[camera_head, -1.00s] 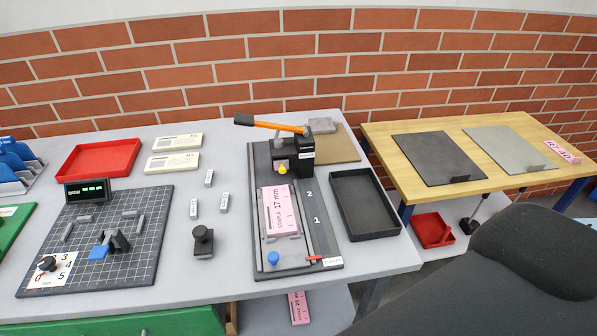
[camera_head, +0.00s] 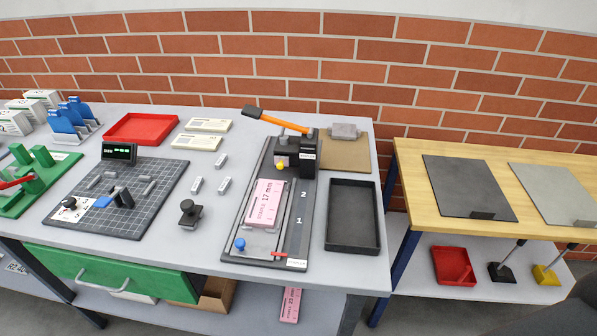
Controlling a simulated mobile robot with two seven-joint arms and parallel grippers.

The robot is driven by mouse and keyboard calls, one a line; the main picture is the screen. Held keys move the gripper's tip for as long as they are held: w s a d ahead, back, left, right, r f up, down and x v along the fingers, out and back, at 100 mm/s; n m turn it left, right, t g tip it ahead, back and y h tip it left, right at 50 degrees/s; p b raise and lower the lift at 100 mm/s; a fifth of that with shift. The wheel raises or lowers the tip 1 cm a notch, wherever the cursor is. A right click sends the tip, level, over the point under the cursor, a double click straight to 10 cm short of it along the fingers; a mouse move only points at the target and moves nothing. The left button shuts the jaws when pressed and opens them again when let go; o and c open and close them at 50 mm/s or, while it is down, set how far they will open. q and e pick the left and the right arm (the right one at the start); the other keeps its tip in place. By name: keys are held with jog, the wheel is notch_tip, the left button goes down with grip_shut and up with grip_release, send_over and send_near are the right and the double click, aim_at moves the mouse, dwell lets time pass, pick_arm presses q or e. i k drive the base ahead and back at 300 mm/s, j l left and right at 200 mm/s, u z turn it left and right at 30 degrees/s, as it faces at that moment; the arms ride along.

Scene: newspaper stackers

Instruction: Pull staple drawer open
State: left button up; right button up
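A green drawer front (camera_head: 150,284) with a pale bar handle (camera_head: 104,286) sits under the front left of the grey table; it looks shut, and no label naming it shows. On the table stands a stapler (camera_head: 297,165) with an orange lever on a dark base (camera_head: 293,232). A pink block marked "STAPLE 17 mm" (camera_head: 265,202) lies on that base, with a blue knob (camera_head: 239,244) and a red-tipped piece (camera_head: 276,255) near its front end. Neither gripper shows; a dark part of my body is at the bottom right corner.
The grey table (camera_head: 200,248) also holds a gridded board (camera_head: 150,210), a red tray (camera_head: 142,127) and a black tray (camera_head: 352,230). A wooden table (camera_head: 412,190) stands at right. A cardboard box (camera_head: 217,294) and a pink block (camera_head: 290,304) lie below the grey table.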

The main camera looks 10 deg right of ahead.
aim_at(282, 160)
jog(key=k+l, duration=0.1)
jog(key=l, duration=0.25)
jog(key=k+l, duration=0.15)
jog(key=l, duration=0.2)
jog(key=k+l, duration=0.1)
jog(key=l, duration=0.25)
jog(key=k+l, duration=0.1)
jog(key=l, duration=0.2)
jog(key=k+l, duration=0.1)
jog(key=l, duration=0.25)
